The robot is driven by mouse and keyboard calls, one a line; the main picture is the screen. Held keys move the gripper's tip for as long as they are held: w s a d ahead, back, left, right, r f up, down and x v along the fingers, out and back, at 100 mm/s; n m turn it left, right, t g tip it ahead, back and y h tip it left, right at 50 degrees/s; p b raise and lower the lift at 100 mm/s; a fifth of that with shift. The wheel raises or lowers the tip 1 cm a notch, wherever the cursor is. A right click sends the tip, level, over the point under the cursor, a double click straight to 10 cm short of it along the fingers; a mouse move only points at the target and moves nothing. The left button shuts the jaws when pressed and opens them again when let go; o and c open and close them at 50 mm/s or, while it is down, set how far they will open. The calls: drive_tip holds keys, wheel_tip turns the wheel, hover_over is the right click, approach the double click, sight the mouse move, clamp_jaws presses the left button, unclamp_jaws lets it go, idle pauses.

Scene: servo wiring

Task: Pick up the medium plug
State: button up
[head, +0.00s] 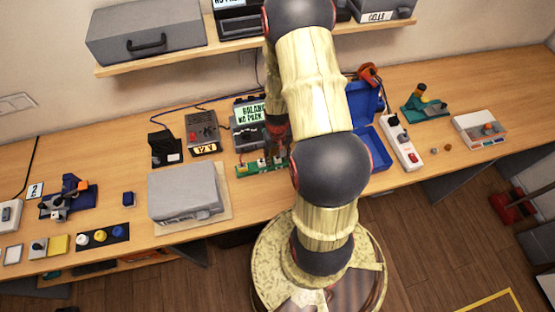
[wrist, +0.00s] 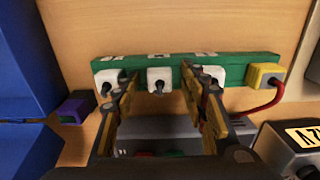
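In the wrist view a green strip (wrist: 235,66) carries three white plugs or sockets with dark centres: a left one (wrist: 106,80), a middle one (wrist: 160,79) and a right one (wrist: 217,72). Small labels above them are too blurred to read, so I cannot tell which is the medium plug. My gripper (wrist: 160,82) is open, its fingers either side of the middle white piece, with nothing visibly gripped; I cannot tell whether they touch it. In the head view the strip (head: 246,170) lies on the bench, and my arm partly hides it and my gripper (head: 277,140).
A yellow block (wrist: 264,77) with a red cable sits at the strip's right end in the wrist view. A blue open box (head: 372,148) stands close to the strip. A grey case (head: 185,190) and a power strip (head: 402,145) are also on the bench.

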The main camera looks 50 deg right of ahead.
sight(278, 158)
drive_tip(key=shift+c, duration=1.3)
drive_tip(key=c, duration=0.7)
drive_tip(key=shift+r, duration=0.1)
drive_tip(key=shift+r, duration=0.5)
wheel_tip(278, 158, up, 3)
drive_tip(key=shift+s+f, duration=0.15)
drive_tip(key=shift+f, duration=0.05)
drive_tip(key=s+a+r, duration=0.2)
drive_tip(key=s+r, duration=0.1)
drive_tip(key=s, duration=0.1)
drive_tip(key=s+a+r, duration=0.2)
drive_tip(key=s+r, duration=0.1)
drive_tip(key=s, duration=0.1)
drive_tip(key=s+a+r, duration=0.2)
drive_tip(key=s+r, duration=0.1)
drive_tip(key=s, duration=0.1)
drive_tip(key=shift+s+a+r, duration=0.1)
drive_tip(key=shift+a+r, duration=0.05)
drive_tip(key=shift+a, duration=0.1)
